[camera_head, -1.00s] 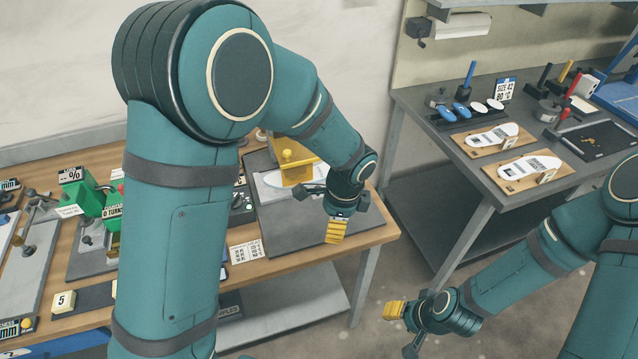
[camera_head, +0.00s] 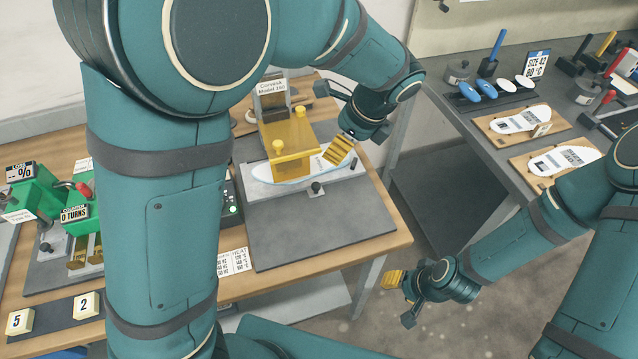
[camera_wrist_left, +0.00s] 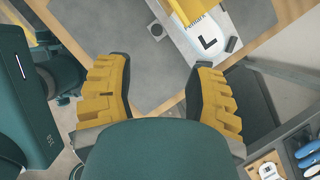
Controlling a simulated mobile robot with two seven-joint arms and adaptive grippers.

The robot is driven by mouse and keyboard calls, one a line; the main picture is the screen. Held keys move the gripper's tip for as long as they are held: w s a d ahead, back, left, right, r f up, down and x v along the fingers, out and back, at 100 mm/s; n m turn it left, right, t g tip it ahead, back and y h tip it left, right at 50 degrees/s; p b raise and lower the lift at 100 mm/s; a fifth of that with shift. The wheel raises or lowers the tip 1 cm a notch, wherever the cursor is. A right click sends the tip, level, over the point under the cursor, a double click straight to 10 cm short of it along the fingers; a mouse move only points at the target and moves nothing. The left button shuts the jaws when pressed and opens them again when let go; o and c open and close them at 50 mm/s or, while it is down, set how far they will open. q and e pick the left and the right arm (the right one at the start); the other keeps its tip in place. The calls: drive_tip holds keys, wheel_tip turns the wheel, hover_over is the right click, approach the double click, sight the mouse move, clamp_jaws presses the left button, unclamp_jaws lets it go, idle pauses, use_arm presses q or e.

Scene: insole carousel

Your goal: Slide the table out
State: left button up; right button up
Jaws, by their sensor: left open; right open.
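A small press with a yellow top plate (camera_head: 290,138) and a label reading "Model 160" stands at the back of a dark grey base plate (camera_head: 320,235). Under the yellow part lies a light grey sliding table (camera_head: 262,190) bearing a white insole (camera_head: 312,172), with a dark knob (camera_head: 316,188) at its front. The left wrist view shows the insole's end (camera_wrist_left: 203,30), marked L, and the knob (camera_wrist_left: 157,31). My left gripper (camera_head: 340,150) is open and empty, in picture just right of the yellow plate. My right gripper (camera_head: 393,280) is open, away from the bench.
The wooden bench (camera_head: 383,247) carries green devices (camera_head: 35,195) and number blocks (camera_head: 87,305) at left. A dark side table (camera_head: 440,105) with insoles on wooden boards (camera_head: 520,122) stands at right. Floor is free between them. My left arm hides part of the bench.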

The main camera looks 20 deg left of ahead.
sight(317, 185)
use_arm(q)
drive_tip(key=b+x, duration=0.2)
drive_tip(key=x, duration=0.3)
drive_tip(key=d+b+x, duration=0.1)
drive_tip(key=x, duration=0.5)
drive_tip(key=b+x, duration=0.2)
drive_tip(key=x, duration=0.3)
drive_tip(key=shift+s+f+b, duration=0.3)
drive_tip(key=shift+f+b, duration=0.05)
drive_tip(key=shift+f, duration=0.25)
use_arm(e)
wheel_tip(317, 185, down, 7)
drive_tip(key=shift+s, duration=0.25)
drive_tip(key=shift+r, duration=0.1)
use_arm(q)
drive_tip(key=shift+d, duration=0.1)
clamp_jaws()
